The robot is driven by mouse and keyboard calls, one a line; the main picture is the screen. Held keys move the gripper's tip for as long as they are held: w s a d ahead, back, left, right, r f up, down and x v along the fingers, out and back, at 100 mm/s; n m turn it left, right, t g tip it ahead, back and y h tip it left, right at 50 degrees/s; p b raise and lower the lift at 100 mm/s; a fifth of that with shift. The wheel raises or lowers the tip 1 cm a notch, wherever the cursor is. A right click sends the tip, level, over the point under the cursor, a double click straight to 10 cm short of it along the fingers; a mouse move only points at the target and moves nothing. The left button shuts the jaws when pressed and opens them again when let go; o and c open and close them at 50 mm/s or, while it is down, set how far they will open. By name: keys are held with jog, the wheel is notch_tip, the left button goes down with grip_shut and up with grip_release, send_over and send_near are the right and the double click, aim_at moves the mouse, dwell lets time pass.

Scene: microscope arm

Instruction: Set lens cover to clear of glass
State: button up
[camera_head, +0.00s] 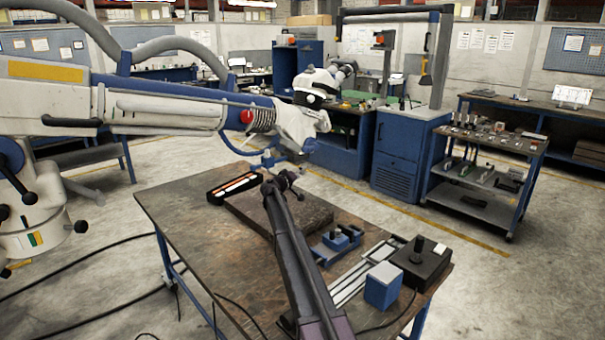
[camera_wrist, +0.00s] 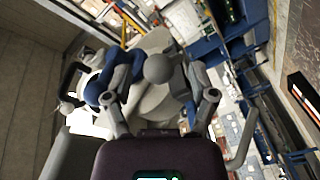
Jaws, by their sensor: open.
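The microscope arm (camera_head: 180,105) reaches in from the left, with its black-and-white head (camera_head: 315,85) hanging above the workbench. My gripper (camera_head: 282,180) is below this head, near blue fittings (camera_head: 268,158) on its underside. In the wrist view my gripper (camera_wrist: 160,98) is open, with one finger on each side. A grey ball knob (camera_wrist: 159,68) shows between and beyond the fingers, in front of a pale round housing (camera_wrist: 155,105). Blue parts (camera_wrist: 110,85) lie at the left finger. I cannot clearly pick out the lens cover or the glass; contact with the knob cannot be told.
The workbench (camera_head: 175,215) holds a dark slab (camera_head: 300,215), a black tray (camera_head: 235,187), a blue vise-like fixture (camera_head: 338,240), a blue-and-white block (camera_head: 382,285) and a dark box (camera_head: 420,262). The bench's left part is bare. A tool cart (camera_head: 490,165) stands at right.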

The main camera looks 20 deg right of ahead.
jog(key=shift+w+d, duration=0.35)
jog(key=shift+d, duration=0.2)
grip_shut()
jog(key=shift+a+t, duration=0.15)
jog(key=shift+t, duration=0.15)
